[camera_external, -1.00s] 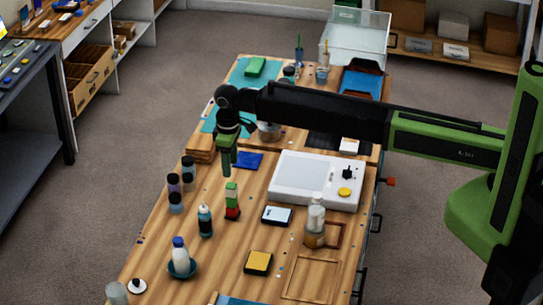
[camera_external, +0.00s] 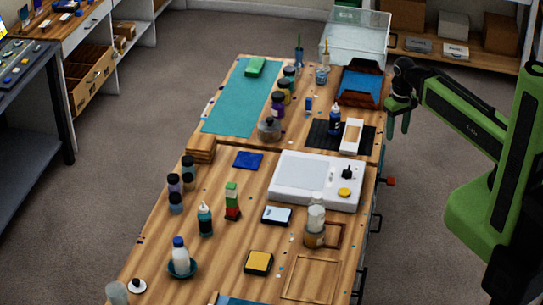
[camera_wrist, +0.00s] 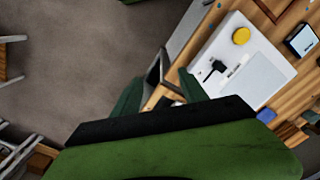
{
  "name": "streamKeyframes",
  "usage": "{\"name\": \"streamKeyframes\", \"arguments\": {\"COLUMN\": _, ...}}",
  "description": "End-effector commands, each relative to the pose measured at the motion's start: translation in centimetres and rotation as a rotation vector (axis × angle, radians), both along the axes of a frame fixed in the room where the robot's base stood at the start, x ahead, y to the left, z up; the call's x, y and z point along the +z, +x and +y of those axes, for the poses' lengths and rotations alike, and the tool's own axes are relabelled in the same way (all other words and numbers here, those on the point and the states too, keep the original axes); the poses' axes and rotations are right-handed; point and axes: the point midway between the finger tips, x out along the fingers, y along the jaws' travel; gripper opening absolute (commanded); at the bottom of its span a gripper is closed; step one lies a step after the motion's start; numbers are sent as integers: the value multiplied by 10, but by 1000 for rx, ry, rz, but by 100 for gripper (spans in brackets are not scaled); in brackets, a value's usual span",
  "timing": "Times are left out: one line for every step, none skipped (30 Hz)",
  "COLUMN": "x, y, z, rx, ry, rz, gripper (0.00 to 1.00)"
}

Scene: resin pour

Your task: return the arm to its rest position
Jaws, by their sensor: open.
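Between and beyond the fingers are the floor, the bench edge and a black handle. The white scale-like device (camera_external: 297,184) with a yellow knob lies on the bench to the left of the gripper; it also shows in the wrist view (camera_wrist: 225,40).
A red-tipped handle (camera_external: 389,181) juts from the bench's right side below the gripper. Open floor lies between bench and shelf.

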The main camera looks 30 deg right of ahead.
Motion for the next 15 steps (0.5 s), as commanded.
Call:
{"name": "streamKeyframes", "arguments": {"x": 0, "y": 1, "z": 0, "rx": 1, "ry": 0, "rz": 0, "gripper": 51}}
{"name": "streamKeyframes", "arguments": {"x": 0, "y": 1, "z": 1, "rx": 2, "ry": 0, "rz": 0, "gripper": 51}}
{"name": "streamKeyframes", "arguments": {"x": 0, "y": 1, "z": 1, "rx": 2, "ry": 0, "rz": 0, "gripper": 51}}
{"name": "streamKeyframes", "arguments": {"x": 0, "y": 2, "z": 1, "rx": 2, "ry": 0, "rz": 0, "gripper": 51}}
{"name": "streamKeyframes", "arguments": {"x": 0, "y": 2, "z": 1, "rx": 2, "ry": 0, "rz": 0, "gripper": 51}}
{"name": "streamKeyframes", "arguments": {"x": -4, "y": 2, "z": 1, "rx": 3, "ry": 0, "rz": 0, "gripper": 51}}
{"name": "streamKeyframes", "arguments": {"x": -8, "y": 2, "z": 1, "rx": 3, "ry": 0, "rz": 0, "gripper": 51}}
{"name": "streamKeyframes", "arguments": {"x": -14, "y": 2, "z": 1, "rx": 3, "ry": 0, "rz": 0, "gripper": 51}}
{"name": "streamKeyframes", "arguments": {"x": -25, "y": 2, "z": 1, "rx": 3, "ry": 0, "rz": 0, "gripper": 51}}
{"name": "streamKeyframes", "arguments": {"x": -34, "y": 2, "z": 1, "rx": 3, "ry": 0, "rz": 0, "gripper": 51}}
{"name": "streamKeyframes", "arguments": {"x": -44, "y": 2, "z": 1, "rx": 3, "ry": 0, "rz": 0, "gripper": 51}}
{"name": "streamKeyframes", "arguments": {"x": -59, "y": 2, "z": 1, "rx": 3, "ry": 0, "rz": 0, "gripper": 51}}
{"name": "streamKeyframes", "arguments": {"x": -69, "y": 2, "z": 1, "rx": 3, "ry": 0, "rz": 0, "gripper": 51}}
{"name": "streamKeyframes", "arguments": {"x": -79, "y": 2, "z": 1, "rx": 3, "ry": 0, "rz": 0, "gripper": 51}}
{"name": "streamKeyframes", "arguments": {"x": -91, "y": 2, "z": 1, "rx": 3, "ry": 0, "rz": 0, "gripper": 51}}
